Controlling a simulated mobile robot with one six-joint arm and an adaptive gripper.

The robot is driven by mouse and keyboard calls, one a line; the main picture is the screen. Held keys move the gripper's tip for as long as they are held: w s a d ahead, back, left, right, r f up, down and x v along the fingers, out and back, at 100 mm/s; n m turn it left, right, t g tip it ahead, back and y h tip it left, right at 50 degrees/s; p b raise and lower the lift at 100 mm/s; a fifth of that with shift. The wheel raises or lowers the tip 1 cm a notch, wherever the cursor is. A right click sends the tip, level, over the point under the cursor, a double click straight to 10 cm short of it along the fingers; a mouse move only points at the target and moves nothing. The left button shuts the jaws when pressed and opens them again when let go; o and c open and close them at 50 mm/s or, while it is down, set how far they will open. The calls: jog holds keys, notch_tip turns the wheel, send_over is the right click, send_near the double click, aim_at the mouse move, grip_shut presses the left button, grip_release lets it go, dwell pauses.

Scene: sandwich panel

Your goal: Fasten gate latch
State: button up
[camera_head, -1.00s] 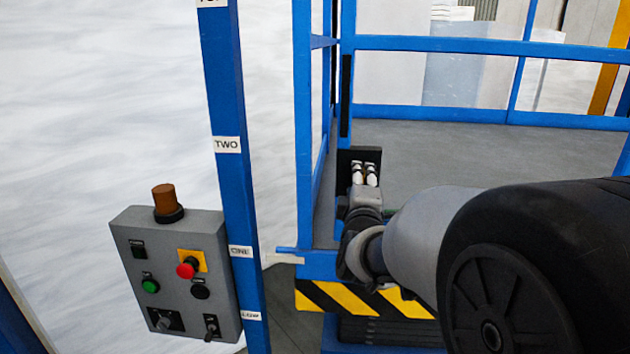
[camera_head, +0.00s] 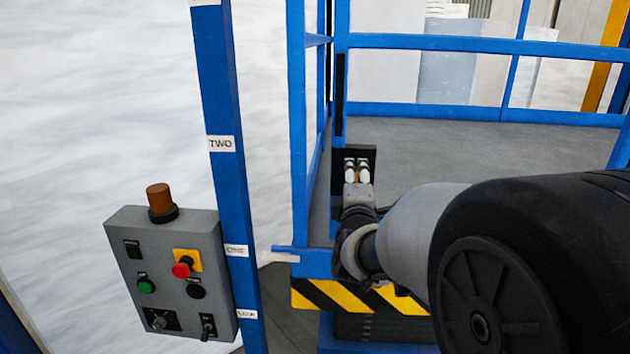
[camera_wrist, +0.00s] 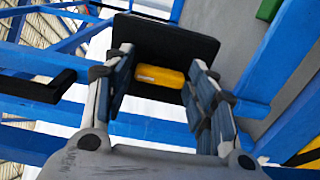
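The gate latch shows as a black plate (camera_head: 368,155) on the blue gate post (camera_head: 341,70) in the head view. In the wrist view the same black plate (camera_wrist: 160,42) carries a short yellow handle (camera_wrist: 160,78). My gripper (camera_head: 357,168) is in front of the plate. In the wrist view my gripper (camera_wrist: 160,75) is open, with one finger on each side of the yellow handle and a gap on both sides. I cannot tell how far the fingertips are from the plate. The handle is mostly hidden by my fingers in the head view.
A grey control box (camera_head: 170,270) with a red button and an orange-brown beacon stands at left, beside a blue post (camera_head: 222,180) with labels. Blue rails (camera_head: 480,44) enclose a grey platform floor (camera_head: 480,155). A black and yellow striped edge (camera_head: 350,298) lies below the gate.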

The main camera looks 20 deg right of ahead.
jog(key=shift+o, duration=0.9)
jog(key=v, duration=0.7)
jog(key=shift+s, duration=0.25)
jog(key=shift+a, duration=0.15)
jog(key=s+a+f+m+g+y+b, duration=0.55)
jog(key=s+a+f+y, duration=0.2)
jog(key=a+f, duration=0.4)
jog(key=s+a+f+m+g+b, duration=0.1)
jog(key=s+f+m+g+b, duration=0.1)
jog(key=s+f, duration=0.4)
jog(key=s+a+f+m+g+b, duration=0.1)
jog(key=s+f+m+g+b, duration=0.2)
jog(key=s, duration=1)
notch_tip(320, 180, down, 3)
jog(key=m+g, duration=0.1)
jog(key=m, duration=0.1)
jog(key=shift+s+m, duration=0.2)
jog(key=shift+m, duration=0.15)
